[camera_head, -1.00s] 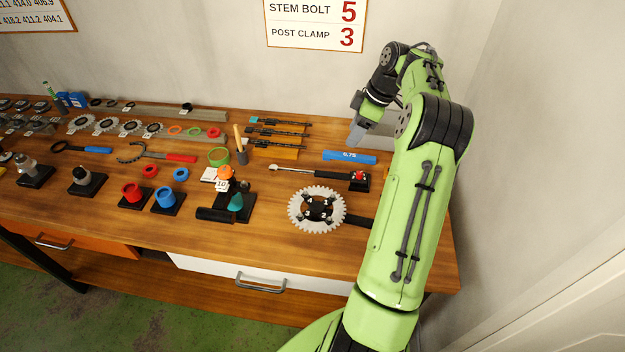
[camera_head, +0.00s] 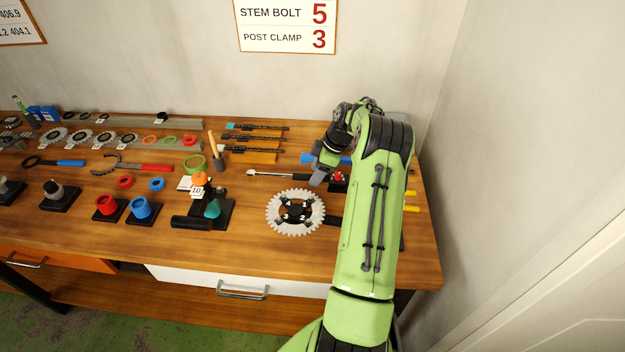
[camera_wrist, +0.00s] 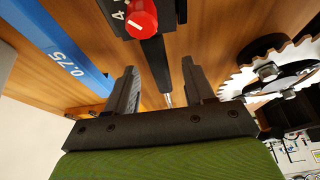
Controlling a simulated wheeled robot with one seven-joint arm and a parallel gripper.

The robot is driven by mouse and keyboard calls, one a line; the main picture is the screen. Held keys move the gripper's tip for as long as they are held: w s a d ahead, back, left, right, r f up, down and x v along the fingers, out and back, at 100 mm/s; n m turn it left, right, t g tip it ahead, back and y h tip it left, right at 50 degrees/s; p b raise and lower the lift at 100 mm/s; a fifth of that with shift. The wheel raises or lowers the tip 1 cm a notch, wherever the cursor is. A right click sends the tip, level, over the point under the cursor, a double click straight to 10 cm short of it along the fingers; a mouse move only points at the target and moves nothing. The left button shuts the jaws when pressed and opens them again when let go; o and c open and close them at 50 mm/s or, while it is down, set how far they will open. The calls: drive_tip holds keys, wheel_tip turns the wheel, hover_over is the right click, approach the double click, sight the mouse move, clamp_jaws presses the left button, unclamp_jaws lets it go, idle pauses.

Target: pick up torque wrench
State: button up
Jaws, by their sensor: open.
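The torque wrench (camera_head: 272,174) lies on the wooden bench behind the chainring, with its silver shaft to the left and its black handle to the right. A red knob (camera_head: 338,176) on a black block is at the handle end. My gripper (camera_head: 319,176) is over the handle and hides part of it. In the wrist view, my gripper (camera_wrist: 160,68) is open, one finger on each side of the black handle (camera_wrist: 155,75). The red knob (camera_wrist: 141,18) is ahead of the fingers. I cannot tell whether the fingers touch the handle.
A toothed chainring (camera_head: 272,213) lies close in front of the wrench. A blue 0.75 tool (camera_wrist: 62,50) lies beside it, towards the wall. The wall borders the bench at the back and right.

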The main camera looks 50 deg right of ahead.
drive_tip(key=shift+x, duration=1.05)
drive_tip(key=shift+r, duration=0.1)
clamp_jaws()
drive_tip(key=shift+d+r, duration=0.1)
